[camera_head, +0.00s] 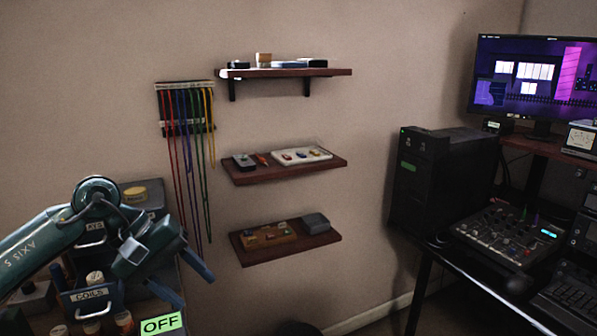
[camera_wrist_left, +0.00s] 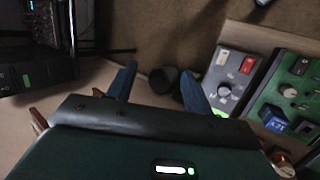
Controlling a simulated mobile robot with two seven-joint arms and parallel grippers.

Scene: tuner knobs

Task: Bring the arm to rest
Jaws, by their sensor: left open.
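My left arm (camera_head: 38,246) comes in from the left in the head view. Its left gripper (camera_head: 192,284) points down and right, in front of a cabinet with labelled drawers. In the left wrist view the two blue fingers of the gripper (camera_wrist_left: 158,88) stand apart with nothing held between them. A dark round object (camera_wrist_left: 165,80) shows beyond the gap between the fingers. My right gripper is in neither view.
Three wall shelves (camera_head: 290,172) hold small items, and coloured cables (camera_head: 190,130) hang beside them. A green OFF label (camera_head: 161,325) is below the gripper. A grey panel (camera_wrist_left: 232,78) and a green board (camera_wrist_left: 292,95) show in the wrist view. A desk with a mixer (camera_head: 505,232) stands right.

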